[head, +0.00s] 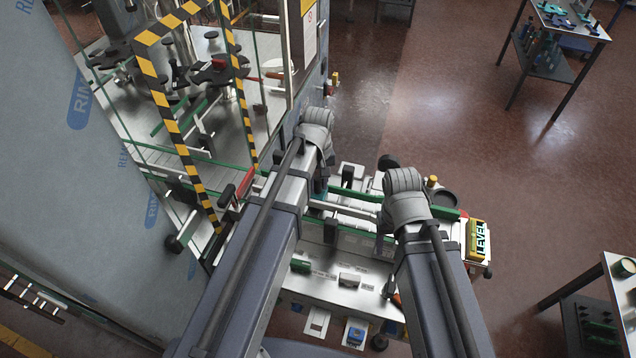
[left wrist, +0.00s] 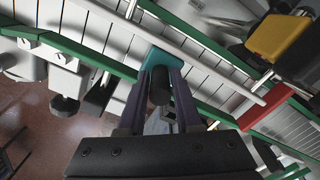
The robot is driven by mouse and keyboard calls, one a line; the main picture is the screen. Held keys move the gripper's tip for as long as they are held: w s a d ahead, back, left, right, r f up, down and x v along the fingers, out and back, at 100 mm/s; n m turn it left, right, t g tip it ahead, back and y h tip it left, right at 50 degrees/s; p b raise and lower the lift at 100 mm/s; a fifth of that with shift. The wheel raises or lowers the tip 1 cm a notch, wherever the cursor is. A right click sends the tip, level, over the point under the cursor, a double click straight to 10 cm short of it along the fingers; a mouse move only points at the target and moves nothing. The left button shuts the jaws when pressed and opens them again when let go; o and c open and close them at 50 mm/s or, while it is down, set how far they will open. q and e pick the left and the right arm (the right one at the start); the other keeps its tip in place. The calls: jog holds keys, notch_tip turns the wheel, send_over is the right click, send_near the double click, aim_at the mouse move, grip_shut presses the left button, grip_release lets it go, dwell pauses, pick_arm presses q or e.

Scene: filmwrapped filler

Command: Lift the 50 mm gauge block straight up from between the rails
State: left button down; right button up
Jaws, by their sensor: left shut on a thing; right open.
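The gauge block, which I take to be the teal piece (left wrist: 163,57), shows in the left wrist view between and beyond the fingertips. My left gripper (left wrist: 160,78) is shut on it, over the white slatted conveyor bed. A green guide rail (left wrist: 205,42) runs on one side of it and another green rail (left wrist: 85,62) on the other. Whether the block's underside touches the bed is hidden. In the head view my left gripper (head: 320,182) is mostly hidden behind its wrist. My right gripper (head: 385,242) is open, partly hidden behind its wrist, beside the conveyor.
A hazard-striped frame (head: 160,100) and a film-wrapped panel (head: 60,180) stand at the left. A yellow box marked LEVEL (head: 478,240) sits at the conveyor's right end. A red-ended white bar (left wrist: 265,108) lies near the gripper. Small parts lie on the lower deck (head: 335,285).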

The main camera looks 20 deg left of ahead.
pick_arm(q)
jog(key=shift+r+p, duration=0.75)
jog(key=shift+r, duration=0.05)
dwell(0.4)
jog(key=shift+r+p, duration=2.4)
